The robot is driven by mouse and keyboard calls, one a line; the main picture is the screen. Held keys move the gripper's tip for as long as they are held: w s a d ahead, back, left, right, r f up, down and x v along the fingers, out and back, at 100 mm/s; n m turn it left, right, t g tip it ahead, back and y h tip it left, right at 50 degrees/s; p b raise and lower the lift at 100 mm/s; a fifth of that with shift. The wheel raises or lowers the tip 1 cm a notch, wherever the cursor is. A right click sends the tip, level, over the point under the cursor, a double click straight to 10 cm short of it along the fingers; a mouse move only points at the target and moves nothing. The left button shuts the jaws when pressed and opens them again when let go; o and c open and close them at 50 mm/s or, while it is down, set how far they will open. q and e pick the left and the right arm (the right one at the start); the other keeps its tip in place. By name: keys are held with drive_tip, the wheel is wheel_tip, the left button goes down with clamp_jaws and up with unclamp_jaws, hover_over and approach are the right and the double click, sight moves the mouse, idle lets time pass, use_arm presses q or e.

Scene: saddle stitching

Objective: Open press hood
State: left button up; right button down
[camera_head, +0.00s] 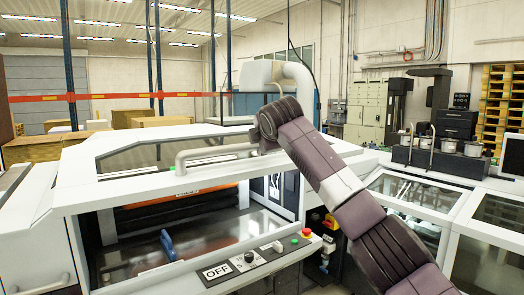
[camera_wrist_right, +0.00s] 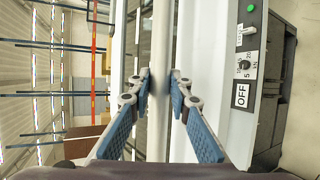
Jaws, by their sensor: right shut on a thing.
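The press hood (camera_head: 120,185) is a white frame with a window, seen at the left and centre of the head view. A pale bar handle (camera_head: 215,153) runs along its front. My right arm reaches in from the lower right to the handle's right end. In the wrist view, the blue-padded fingers of my right gripper (camera_wrist_right: 160,80) are on both sides of the handle bar (camera_wrist_right: 160,35), shut on it. Dark rollers and a blue part (camera_head: 167,244) show below the hood's front edge. I cannot tell how far the hood is raised. My left gripper is not in view.
A control panel (camera_head: 250,259) with an OFF label, a knob, a green button and a red stop button lies along the front of the press. Glass-topped machine sections (camera_head: 440,205) stand to the right. Cardboard stacks (camera_head: 45,147) and blue rack posts (camera_head: 68,70) are behind.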

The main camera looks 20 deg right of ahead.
drive_tip(key=shift+w+a+f, duration=0.1)
drive_tip(key=shift+f, duration=0.15)
drive_tip(key=c, duration=2.1)
unclamp_jaws()
drive_tip(key=o, duration=0.3)
drive_tip(key=shift+w+a+f, duration=0.1)
drive_tip(key=shift+w+a, duration=0.05)
drive_tip(key=shift+w, duration=0.15)
drive_tip(key=shift+o, duration=0.2)
drive_tip(key=d+v, duration=0.1)
drive_tip(key=v, duration=1)
drive_tip(key=shift+s+a+r, duration=0.3)
drive_tip(key=shift+a+r, duration=0.05)
drive_tip(key=shift+a, duration=0.1)
drive_tip(key=shift+s+r, duration=0.1)
drive_tip(key=shift+s, duration=0.05)
